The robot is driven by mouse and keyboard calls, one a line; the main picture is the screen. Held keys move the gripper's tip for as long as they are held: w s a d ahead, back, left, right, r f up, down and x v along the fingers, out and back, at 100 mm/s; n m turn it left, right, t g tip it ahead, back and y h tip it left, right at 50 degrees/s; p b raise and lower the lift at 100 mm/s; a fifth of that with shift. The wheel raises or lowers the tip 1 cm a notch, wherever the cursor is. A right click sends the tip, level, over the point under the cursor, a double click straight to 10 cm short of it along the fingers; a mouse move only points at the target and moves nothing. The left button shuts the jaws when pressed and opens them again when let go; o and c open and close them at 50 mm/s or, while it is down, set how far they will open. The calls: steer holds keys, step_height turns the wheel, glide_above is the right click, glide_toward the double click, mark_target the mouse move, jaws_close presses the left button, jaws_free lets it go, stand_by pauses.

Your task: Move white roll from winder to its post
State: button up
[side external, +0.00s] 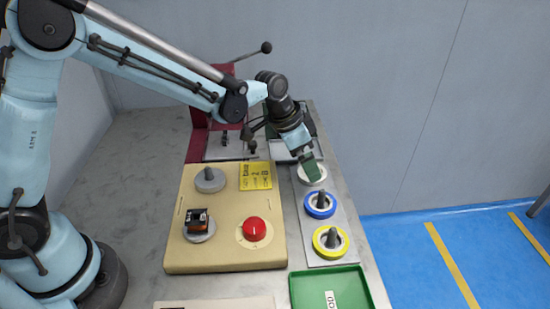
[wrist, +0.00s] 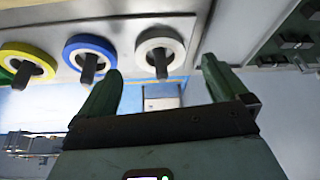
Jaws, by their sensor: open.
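The white roll (side external: 323,174) sits around the rear post on the grey strip, behind the blue roll (side external: 310,208) and the yellow roll (side external: 321,246). My gripper (side external: 311,180) is at the white roll and partly covers it in the side view. In the wrist view the white roll (wrist: 178,45) lies ahead of the jaws with its dark post through it. My gripper (wrist: 161,68) is open there, with nothing between its green fingers. The winder is probably the beige board (side external: 225,262); no white roll shows on it.
A green tray (side external: 353,279) is in front. A dark red machine (side external: 197,143) stands behind.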

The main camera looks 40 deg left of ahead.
steer(key=v, duration=0.8)
steer(key=shift+r, duration=0.1)
steer(key=s+a+r+n+t+y, duration=0.1)
steer(key=s+a+n, duration=0.2)
steer(key=s+a, duration=0.2)
steer(key=s+a+n+t+y, duration=0.1)
steer(key=s+a+n, duration=0.3)
steer(key=s, duration=0.7)
steer(key=shift+s+a+r+t+y, duration=0.2)
steer(key=shift+a+r+t+y, duration=0.15)
steer(key=shift+a+t, duration=0.45)
